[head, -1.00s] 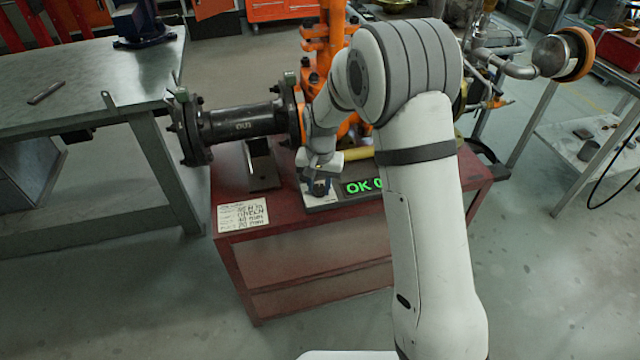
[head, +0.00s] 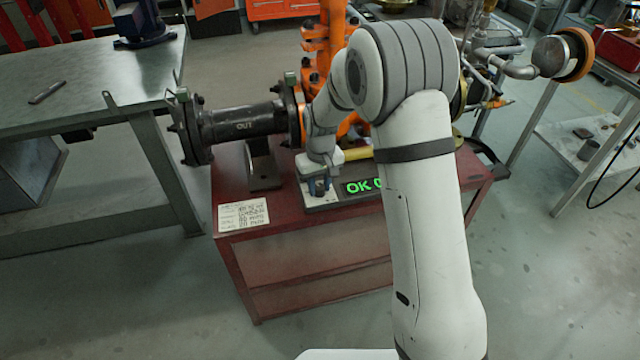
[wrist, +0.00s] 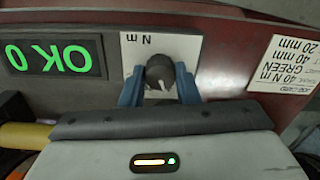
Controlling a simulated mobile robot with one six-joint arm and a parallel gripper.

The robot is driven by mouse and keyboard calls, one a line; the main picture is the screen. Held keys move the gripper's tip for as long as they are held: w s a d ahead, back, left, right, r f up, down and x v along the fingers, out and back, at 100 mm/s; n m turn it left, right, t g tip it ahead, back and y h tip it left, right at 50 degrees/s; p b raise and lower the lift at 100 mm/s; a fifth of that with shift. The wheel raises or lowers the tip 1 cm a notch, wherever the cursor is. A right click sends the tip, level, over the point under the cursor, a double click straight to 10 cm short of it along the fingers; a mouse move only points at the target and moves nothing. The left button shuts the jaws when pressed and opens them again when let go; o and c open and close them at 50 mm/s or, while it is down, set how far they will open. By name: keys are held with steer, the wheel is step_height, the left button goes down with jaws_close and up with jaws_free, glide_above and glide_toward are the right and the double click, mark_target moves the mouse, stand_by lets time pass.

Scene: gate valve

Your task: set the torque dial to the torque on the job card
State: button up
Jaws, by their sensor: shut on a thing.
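The torque dial (wrist: 160,70) is a dark round knob on a white plate (wrist: 133,46) marked "N m". Its white pointer mark aims down and slightly right in the wrist view; no scale numbers are readable. My gripper (wrist: 160,84) has its blue fingers shut on the dial, one on each side. In the head view my gripper (head: 318,185) is at the cart's front edge and mostly hides the dial. The job card (wrist: 287,63) appears upside down in the wrist view and reads 40 N m, GREEN, 40 mm, 20 mm.
The green display (wrist: 52,56) beside the dial reads "OK 0", upside down in the wrist view. A red cart (head: 300,260) carries all this. A grey workbench (head: 80,85) is at left.

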stand_by(0.4)
steer(key=o, duration=1)
steer(key=shift+c, duration=0.2)
steer(key=shift+r+p, duration=0.45)
steer(key=shift+r, duration=3.45)
steer(key=shift+d+r, duration=0.15)
steer(key=shift+r, duration=0.05)
step_height(320, 180, up, 7)
steer(key=p, duration=0.3)
glide_above(320, 186)
steer(key=s+d, duration=0.4)
steer(key=s+d+r+m+t+p, duration=0.25)
steer(key=s+d+r+p, duration=0.25)
steer(key=s+d+r, duration=0.6)
steer(key=s+d+r+m+p, duration=0.1)
steer(key=s+r+m+p, duration=0.1)
steer(key=s, duration=0.9)
steer(key=shift+v, duration=0.9)
